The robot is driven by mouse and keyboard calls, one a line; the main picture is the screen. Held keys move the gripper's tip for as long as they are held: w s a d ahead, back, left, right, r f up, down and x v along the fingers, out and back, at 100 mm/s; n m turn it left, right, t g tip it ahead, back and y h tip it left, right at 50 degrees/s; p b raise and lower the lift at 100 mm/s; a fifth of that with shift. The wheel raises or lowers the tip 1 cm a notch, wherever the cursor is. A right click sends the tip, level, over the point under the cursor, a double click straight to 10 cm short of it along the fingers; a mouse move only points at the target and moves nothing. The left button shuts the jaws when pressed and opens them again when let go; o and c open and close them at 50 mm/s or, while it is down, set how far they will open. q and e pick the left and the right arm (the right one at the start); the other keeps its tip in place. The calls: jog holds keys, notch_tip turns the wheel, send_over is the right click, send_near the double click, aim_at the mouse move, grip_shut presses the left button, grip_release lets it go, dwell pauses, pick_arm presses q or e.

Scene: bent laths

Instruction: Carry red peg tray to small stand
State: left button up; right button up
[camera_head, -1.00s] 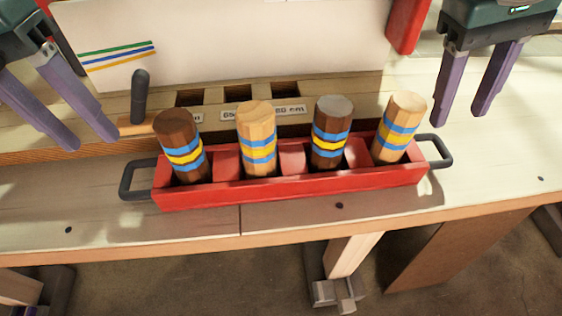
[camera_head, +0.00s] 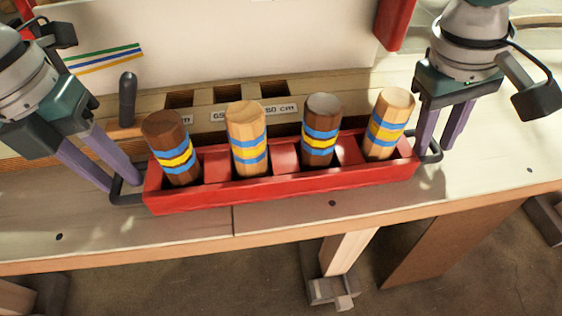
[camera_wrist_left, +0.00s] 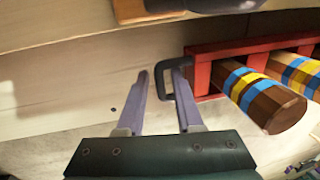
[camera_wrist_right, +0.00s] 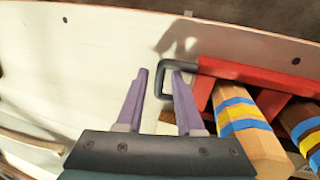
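The red peg tray (camera_head: 285,188) sits on the workbench near its front edge. It holds several upright wooden pegs, dark and light, with blue and yellow bands. A dark handle sticks out at each end. My left gripper (camera_head: 123,186) is open at the left handle (camera_wrist_left: 160,84); the handle's outer bar shows between its fingers in the left wrist view. My right gripper (camera_head: 437,150) is open at the right handle (camera_wrist_right: 160,80), whose outer bar shows between its fingers in the right wrist view. I cannot pick out a small stand.
Behind the tray is a wooden rack (camera_head: 228,94) with square holes and length labels. A dark upright handle (camera_head: 127,98) stands left of it. A white panel (camera_head: 220,35) rises behind. The bench top (camera_head: 500,160) is clear at the right.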

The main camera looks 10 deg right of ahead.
pick_arm(q)
grip_shut()
pick_arm(e)
grip_shut()
pick_arm(q)
jog(key=shift+r, duration=0.1)
pick_arm(e)
jog(key=shift+r, duration=0.1)
dwell(0.7)
